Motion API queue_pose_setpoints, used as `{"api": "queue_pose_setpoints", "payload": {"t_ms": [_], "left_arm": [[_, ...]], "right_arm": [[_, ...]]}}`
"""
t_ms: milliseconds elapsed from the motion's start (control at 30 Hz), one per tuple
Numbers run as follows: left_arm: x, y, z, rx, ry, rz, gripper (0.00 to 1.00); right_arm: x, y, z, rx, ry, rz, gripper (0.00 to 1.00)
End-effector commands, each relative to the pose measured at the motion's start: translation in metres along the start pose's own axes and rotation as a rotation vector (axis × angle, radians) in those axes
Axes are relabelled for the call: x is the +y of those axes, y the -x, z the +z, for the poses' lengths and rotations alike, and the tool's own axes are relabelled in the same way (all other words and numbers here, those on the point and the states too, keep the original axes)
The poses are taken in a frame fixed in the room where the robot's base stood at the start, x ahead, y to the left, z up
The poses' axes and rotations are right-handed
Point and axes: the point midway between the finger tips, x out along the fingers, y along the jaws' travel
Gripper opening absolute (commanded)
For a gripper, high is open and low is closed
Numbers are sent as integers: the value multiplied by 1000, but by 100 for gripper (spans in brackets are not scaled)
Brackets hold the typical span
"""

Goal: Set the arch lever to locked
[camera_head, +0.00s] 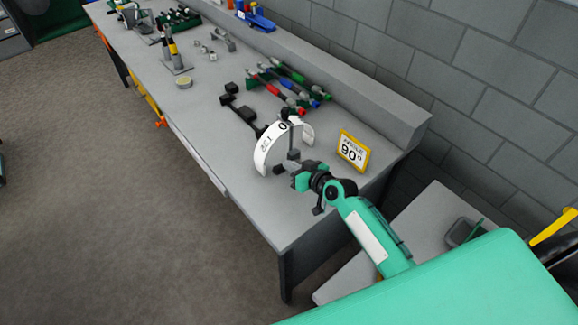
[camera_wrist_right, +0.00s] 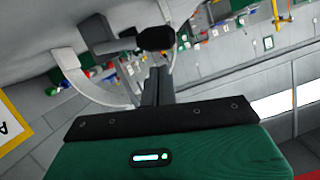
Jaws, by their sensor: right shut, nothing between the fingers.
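The white arch (camera_head: 265,152) stands on the grey workbench, with dark markings on its outer face. It also shows in the wrist view (camera_wrist_right: 72,70), left of my fingers. A grey lever with a black knob (camera_wrist_right: 155,38) lies across the upper middle of the wrist view, just beyond my fingertips. My right gripper (camera_head: 291,166) is beside the arch in the head view; its fingers (camera_wrist_right: 155,78) are shut and empty. I cannot tell whether the fingertips touch the lever. In the head view the gripper partly hides the lever. My left gripper is not in view.
A yellow-framed sign (camera_head: 352,151) stands right of the arch. Red, green and blue handled tools (camera_head: 290,88) lie behind it, near the raised back ledge. The bench front left of the arch is clear.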

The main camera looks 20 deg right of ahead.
Motion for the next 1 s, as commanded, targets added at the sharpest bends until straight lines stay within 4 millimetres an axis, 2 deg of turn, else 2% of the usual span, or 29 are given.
{"api": "queue_pose_setpoints", "payload": {"t_ms": [200, 667, 867, 1000], "left_arm": [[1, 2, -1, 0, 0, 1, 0], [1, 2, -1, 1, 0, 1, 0], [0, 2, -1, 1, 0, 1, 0], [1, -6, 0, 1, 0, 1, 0]], "right_arm": [[0, -12, 10, 2, 0, 0, 0], [0, -14, 14, 2, 11, 4, 0], [-3, -17, 24, 0, 108, 35, 0], [-5, -21, 36, 1, 135, 43, 0]]}}
